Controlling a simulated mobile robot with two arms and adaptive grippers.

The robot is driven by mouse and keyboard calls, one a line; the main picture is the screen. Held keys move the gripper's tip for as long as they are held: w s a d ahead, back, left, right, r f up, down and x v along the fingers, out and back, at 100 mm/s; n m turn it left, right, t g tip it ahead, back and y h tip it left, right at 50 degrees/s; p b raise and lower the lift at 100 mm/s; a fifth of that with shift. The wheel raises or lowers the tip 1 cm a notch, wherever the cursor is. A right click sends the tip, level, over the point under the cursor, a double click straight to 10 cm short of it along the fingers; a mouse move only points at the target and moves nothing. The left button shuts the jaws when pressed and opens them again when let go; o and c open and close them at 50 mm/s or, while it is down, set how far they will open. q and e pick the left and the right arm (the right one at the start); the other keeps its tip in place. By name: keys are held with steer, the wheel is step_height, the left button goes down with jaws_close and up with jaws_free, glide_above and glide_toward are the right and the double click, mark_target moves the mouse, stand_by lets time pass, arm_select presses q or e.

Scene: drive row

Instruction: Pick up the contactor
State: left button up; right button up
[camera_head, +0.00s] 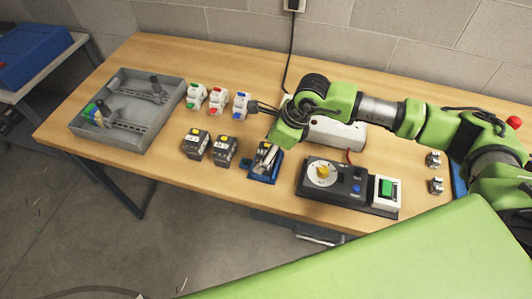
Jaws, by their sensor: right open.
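Two dark grey blocks with yellow tops stand near the middle of the wooden table; they look like contactors, the left block (196,144) and the right block (224,150). Behind them is a row of white modules with coloured parts: green (195,96), red (218,99) and blue (240,104). I cannot tell for sure which one is the contactor. My left gripper is not in view.
A grey tray (82,124) with rails and coloured pieces stands at the left of the table (165,180). A blue holder (264,163) with metal parts and a black control panel (335,185) with a yellow knob stand near the front edge. A white device (340,134) lies behind my arm.

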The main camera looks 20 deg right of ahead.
steer(key=c, duration=1.5)
steer(key=shift+w+r, duration=0.1)
